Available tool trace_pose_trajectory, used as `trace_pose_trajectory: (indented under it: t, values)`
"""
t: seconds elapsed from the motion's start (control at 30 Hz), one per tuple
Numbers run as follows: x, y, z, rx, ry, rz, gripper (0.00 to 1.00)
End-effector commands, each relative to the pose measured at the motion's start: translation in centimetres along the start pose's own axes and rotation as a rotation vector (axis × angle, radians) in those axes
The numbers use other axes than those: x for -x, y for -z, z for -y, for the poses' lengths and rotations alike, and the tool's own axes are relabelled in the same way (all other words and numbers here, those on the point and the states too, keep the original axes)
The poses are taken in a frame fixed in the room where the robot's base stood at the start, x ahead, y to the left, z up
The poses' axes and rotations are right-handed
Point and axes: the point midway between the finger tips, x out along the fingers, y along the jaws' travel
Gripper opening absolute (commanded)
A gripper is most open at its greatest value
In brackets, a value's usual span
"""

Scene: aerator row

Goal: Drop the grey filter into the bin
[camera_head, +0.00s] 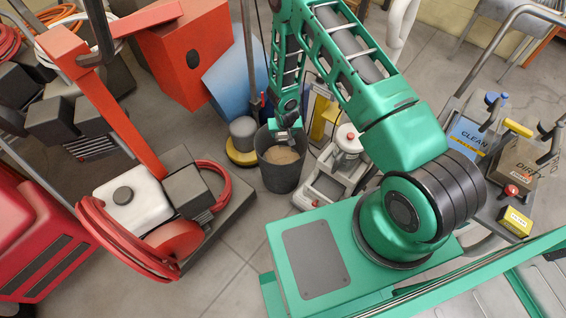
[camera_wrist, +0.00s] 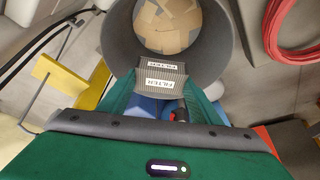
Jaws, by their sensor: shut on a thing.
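My gripper (camera_wrist: 162,98) is shut on the grey filter (camera_wrist: 166,69), a ribbed dark grey piece with white FILTER labels. The filter is held between the green fingers, near the edge of the bin's opening in the wrist view. The bin (camera_wrist: 222,30) is a round dark grey container with crumpled brown paper or card in its bottom. In the head view my gripper (camera_head: 288,122) points down above the back part of the bin (camera_head: 281,181). The filter is mostly hidden there by the gripper, and its exact height over the rim cannot be told.
A yellow-based floor machine (camera_head: 241,140) stands left of the bin. A grey unit with a clear jar (camera_head: 346,145) stands close on its right. A cart with a red hose (camera_head: 206,186) lies to the front left. CLEAN (camera_head: 468,138) and DIRTY (camera_head: 518,172) boxes are far right.

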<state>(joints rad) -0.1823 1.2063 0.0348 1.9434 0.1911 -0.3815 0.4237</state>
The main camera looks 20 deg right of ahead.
Motion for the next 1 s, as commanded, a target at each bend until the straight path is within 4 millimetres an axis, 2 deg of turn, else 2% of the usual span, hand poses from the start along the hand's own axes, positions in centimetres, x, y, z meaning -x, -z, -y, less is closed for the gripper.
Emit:
trace_pose_trajectory:
  t: [0.03, 0.07, 0.1, 0.13, 0.43, 0.57, 1.0]
  values:
    - [0.0, 0.0, 0.0, 0.000, 0.000, 0.000, 0.36]
    - [0.0, 0.0, 0.0, 0.000, 0.000, 0.000, 0.65]
    - [0.0, 0.0, 0.0, 0.000, 0.000, 0.000, 0.74]
    - [0.0, 0.0, 0.0, 0.000, 0.000, 0.000, 0.80]
    - [0.1, 0.0, 0.0, 0.000, 0.000, 0.000, 0.80]
    - [0.9, 0.1, 0.0, 0.000, 0.000, 0.000, 0.80]
    - [8.1, 0.2, 0.1, 0.001, 0.001, 0.000, 0.80]
